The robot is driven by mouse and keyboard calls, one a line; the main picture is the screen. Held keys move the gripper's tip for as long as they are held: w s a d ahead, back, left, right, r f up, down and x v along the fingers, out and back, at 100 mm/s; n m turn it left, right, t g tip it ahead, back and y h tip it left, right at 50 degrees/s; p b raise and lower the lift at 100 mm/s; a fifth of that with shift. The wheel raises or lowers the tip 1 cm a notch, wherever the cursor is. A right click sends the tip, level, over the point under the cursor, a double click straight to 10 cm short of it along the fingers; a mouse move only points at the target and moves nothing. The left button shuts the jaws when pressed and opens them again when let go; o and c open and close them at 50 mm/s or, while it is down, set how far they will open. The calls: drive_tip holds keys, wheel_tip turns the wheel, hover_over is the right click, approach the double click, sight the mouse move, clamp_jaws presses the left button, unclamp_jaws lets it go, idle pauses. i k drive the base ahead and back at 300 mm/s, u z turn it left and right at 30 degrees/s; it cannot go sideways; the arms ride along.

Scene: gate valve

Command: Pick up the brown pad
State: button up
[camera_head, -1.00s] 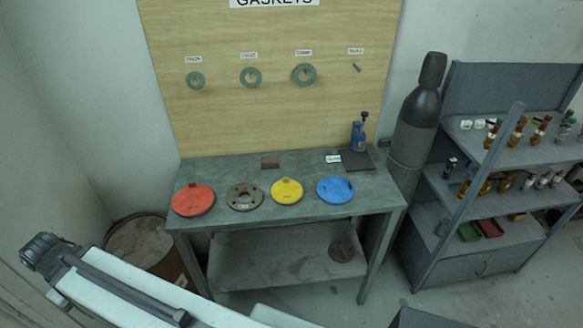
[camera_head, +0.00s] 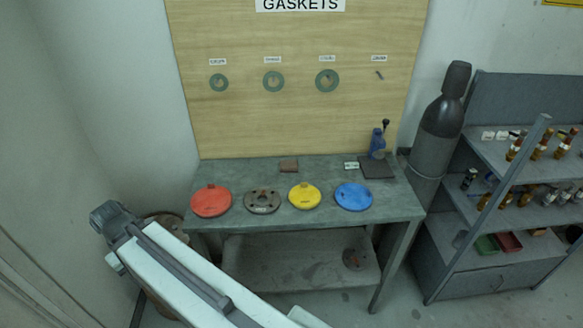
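The brown pad (camera_head: 288,166) is a small flat brown block. It lies on the grey workbench (camera_head: 335,216) near its back edge, behind and between the grey flange and the yellow disc. My arm reaches from the bottom of the picture to the lower left. My gripper (camera_head: 110,216) is at its far end, left of the bench and well apart from the pad. It looks dark and folded, and its fingers cannot be made out.
A red disc (camera_head: 211,201), grey flange (camera_head: 262,201), yellow disc (camera_head: 304,196) and blue disc (camera_head: 353,196) line the bench front. A blue tool (camera_head: 377,146) stands at back right. A wooden gasket board (camera_head: 300,120) rises behind. A gas cylinder (camera_head: 440,115) and shelf (camera_head: 495,272) stand right.

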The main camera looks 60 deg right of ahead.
sight(285, 166)
drive_tip(key=i, duration=1)
drive_tip(key=z, duration=0.05)
